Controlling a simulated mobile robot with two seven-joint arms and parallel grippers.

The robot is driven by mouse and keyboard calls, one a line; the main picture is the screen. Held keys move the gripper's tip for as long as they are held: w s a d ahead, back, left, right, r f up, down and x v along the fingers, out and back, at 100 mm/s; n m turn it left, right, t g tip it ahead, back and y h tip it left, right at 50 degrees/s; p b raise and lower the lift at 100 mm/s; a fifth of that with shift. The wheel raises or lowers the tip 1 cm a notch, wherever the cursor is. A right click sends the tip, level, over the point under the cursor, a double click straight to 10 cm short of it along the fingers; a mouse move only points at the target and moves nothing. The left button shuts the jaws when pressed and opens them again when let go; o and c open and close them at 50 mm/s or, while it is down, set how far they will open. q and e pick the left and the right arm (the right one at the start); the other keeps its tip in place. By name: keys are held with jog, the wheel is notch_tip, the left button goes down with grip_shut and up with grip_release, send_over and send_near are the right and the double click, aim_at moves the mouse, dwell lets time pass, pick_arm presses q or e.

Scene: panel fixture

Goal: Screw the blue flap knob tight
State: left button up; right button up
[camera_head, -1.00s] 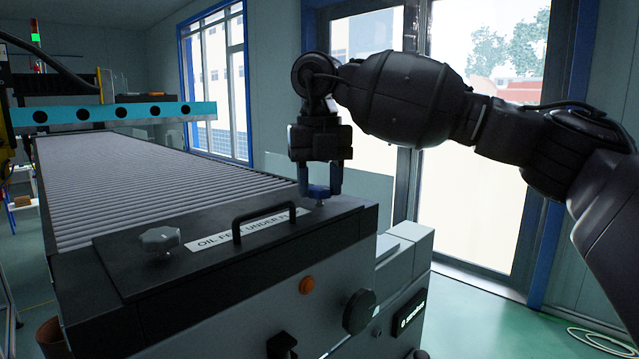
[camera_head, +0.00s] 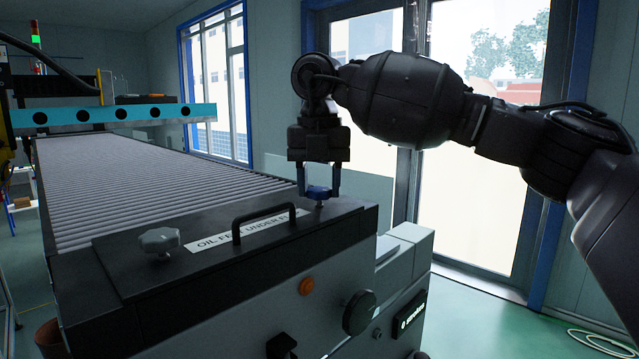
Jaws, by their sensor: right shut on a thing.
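The blue flap knob (camera_head: 319,192) sits on a short stem at the back right corner of the dark flap (camera_head: 200,235) on the machine. My right gripper (camera_head: 319,188) points straight down over it, with one finger on each side of the knob, shut on it. The fingers hide the knob's sides. A grey knob (camera_head: 160,241) stands on the flap's left part. My left gripper is not in view.
A black handle (camera_head: 264,222) rises from the flap beside a white label (camera_head: 225,238). A roller bed (camera_head: 150,185) runs back from the flap. A black knob (camera_head: 359,312) and an orange button (camera_head: 306,286) are on the front panel.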

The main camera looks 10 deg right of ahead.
aim_at(319, 189)
jog(key=o, duration=0.9)
jog(key=shift+r, duration=0.1)
notch_tip(319, 189, up, 11)
jog(key=shift+f, duration=0.15)
